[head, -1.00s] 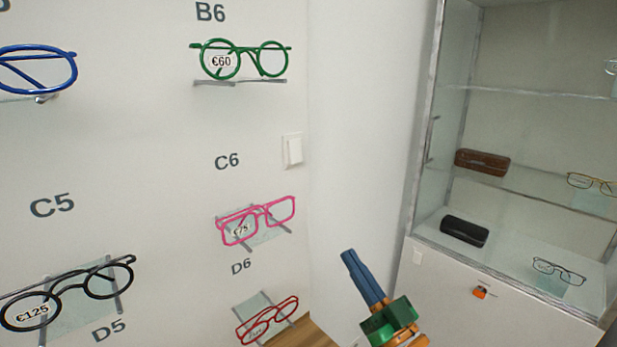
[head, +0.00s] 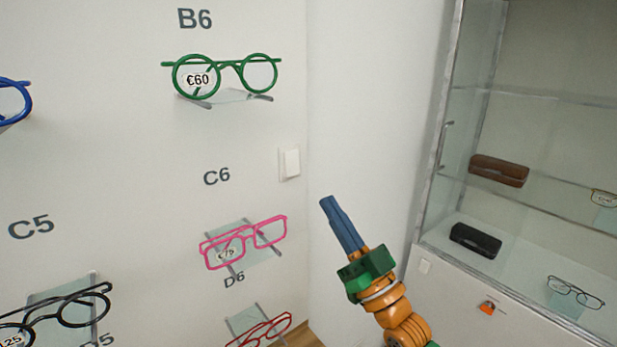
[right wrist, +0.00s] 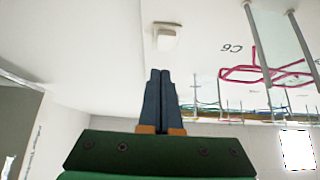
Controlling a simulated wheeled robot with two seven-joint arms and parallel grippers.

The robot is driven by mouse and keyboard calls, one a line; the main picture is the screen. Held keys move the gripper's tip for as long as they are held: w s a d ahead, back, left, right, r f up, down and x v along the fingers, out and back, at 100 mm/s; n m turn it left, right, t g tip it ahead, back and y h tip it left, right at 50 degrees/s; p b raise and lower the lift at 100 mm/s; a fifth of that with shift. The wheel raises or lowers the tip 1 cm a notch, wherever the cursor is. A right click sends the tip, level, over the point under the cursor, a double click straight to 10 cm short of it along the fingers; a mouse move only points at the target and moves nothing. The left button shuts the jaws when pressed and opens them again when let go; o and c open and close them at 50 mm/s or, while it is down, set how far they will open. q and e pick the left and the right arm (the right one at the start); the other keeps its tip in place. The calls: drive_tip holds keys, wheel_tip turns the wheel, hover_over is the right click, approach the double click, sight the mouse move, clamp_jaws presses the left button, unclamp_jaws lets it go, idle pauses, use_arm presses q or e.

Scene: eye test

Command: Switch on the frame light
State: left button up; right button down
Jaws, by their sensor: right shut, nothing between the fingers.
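A white wall switch (head: 289,163) is on the display wall near the corner, right of the label C6. It also shows in the right wrist view as a white block (right wrist: 167,38), above my fingertips in the picture. My right gripper (head: 327,202) has blue fingers shut together with nothing between them. In the head view its tips are below and right of the switch; in the right wrist view (right wrist: 160,72) there is a gap between tips and switch. My left gripper is out of view.
Pink glasses (head: 243,243) stick out on a shelf below the switch, with green glasses (head: 222,76) above and red glasses (head: 262,332) lower down. A glass cabinet (head: 433,205) with cases stands at the right. The wall right of the switch is bare.

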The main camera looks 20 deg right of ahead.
sight(297, 170)
drive_tip(key=w, duration=0.2)
drive_tip(key=w+a+r+p, duration=0.1)
drive_tip(key=w, duration=0.1)
drive_tip(key=w+a, duration=0.1)
drive_tip(key=w, duration=0.1)
drive_tip(key=shift+w+a+r+p, duration=0.25)
drive_tip(key=shift+r+p, duration=0.1)
drive_tip(key=shift+r, duration=0.05)
